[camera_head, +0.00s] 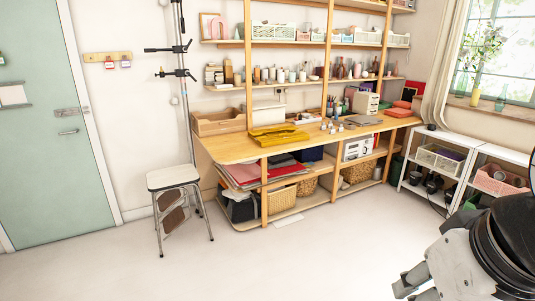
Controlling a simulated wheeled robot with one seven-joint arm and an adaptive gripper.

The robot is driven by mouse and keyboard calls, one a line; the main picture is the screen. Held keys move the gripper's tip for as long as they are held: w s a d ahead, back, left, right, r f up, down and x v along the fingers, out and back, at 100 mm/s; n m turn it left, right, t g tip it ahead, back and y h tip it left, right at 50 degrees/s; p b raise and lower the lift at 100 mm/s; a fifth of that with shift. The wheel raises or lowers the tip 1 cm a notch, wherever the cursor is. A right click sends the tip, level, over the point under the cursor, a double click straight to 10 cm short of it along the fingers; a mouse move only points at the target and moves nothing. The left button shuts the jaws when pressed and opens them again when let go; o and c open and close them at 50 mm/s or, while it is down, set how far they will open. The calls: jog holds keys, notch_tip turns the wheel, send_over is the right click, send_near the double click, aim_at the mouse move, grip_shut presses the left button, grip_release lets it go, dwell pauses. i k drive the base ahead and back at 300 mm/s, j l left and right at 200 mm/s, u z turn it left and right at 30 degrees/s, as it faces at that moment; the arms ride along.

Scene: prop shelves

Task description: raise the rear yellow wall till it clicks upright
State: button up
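A yellow thing (278,136) lies low and nearly flat on the wooden worktop, left of its middle. It looks like a folded crate. It is too small here to tell its walls apart, and I see no wall standing upright. My gripper (409,288) is at the bottom right corner, far from the yellow thing and in front of the bench. It is partly cut off by the frame edge, and its finger opening is not clear. I see nothing held in it.
A wooden tray (217,124) and a cream box (269,113) stand behind the yellow thing. Small pots and boxes stand to its right. A white step stool (173,178) is left of the bench. White shelves (452,142) stand at right. The floor (290,255) before the bench is clear.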

aim_at(257, 132)
jog(key=i, duration=1.4)
jog(key=i+l, duration=0.1)
jog(key=i, duration=1.3)
jog(key=i+u, duration=0.1)
jog(key=i, duration=1.35)
jog(key=i+l+u, duration=0.2)
jog(key=i, duration=0.15)
jog(key=j, duration=0.1)
